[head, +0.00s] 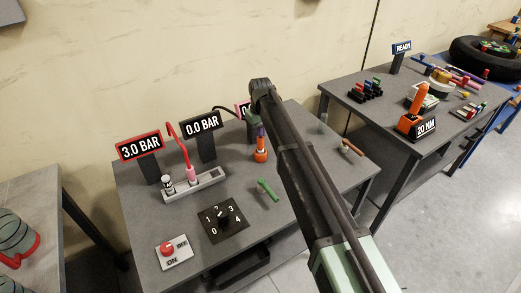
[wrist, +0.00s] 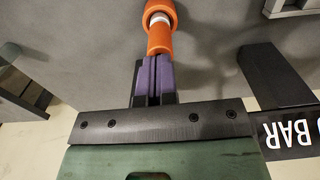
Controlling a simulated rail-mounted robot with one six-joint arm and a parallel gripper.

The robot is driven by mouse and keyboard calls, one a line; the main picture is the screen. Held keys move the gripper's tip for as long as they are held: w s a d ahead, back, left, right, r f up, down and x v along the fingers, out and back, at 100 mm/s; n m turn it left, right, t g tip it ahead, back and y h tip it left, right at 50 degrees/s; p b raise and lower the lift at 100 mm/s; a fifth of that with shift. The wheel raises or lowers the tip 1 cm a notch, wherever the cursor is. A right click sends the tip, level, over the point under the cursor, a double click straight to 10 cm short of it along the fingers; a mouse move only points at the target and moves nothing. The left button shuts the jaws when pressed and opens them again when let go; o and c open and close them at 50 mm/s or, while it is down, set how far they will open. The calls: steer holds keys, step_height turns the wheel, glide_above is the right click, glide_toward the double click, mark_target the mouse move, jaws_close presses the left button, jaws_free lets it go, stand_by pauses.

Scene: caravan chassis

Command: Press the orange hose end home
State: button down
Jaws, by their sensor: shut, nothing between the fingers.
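The orange hose end (wrist: 159,40) is upright in the wrist view, with a white band (wrist: 158,17) between it and a wider orange ring (wrist: 161,5) beyond. In the head view the orange hose end (head: 260,142) stands on the back right of the near table, above a wider orange base (head: 260,155). My gripper (head: 259,131) is directly above it, pointing down. In the wrist view my gripper's purple fingertips (wrist: 154,58) are shut together, with nothing between them. They meet the near end of the orange piece; whether they touch it, I cannot tell.
On the near table (head: 140,205) stand a 3.0 BAR sign (head: 139,147), a 0.0 BAR sign (head: 202,123), a grey rack (head: 208,181) with a pink hose end (head: 191,172), a dial (head: 222,217), a red button (head: 168,248) and a green handle (head: 267,189). Another table (head: 360,105) stands right.

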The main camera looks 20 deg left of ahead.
steer(key=shift+f+b, duration=0.9)
steer(key=shift+b, duration=0.05)
steer(key=shift+r, duration=0.1)
step_height(320, 180, up, 7)
steer(key=p, duration=0.7)
steer(key=shift+r, duration=0.1)
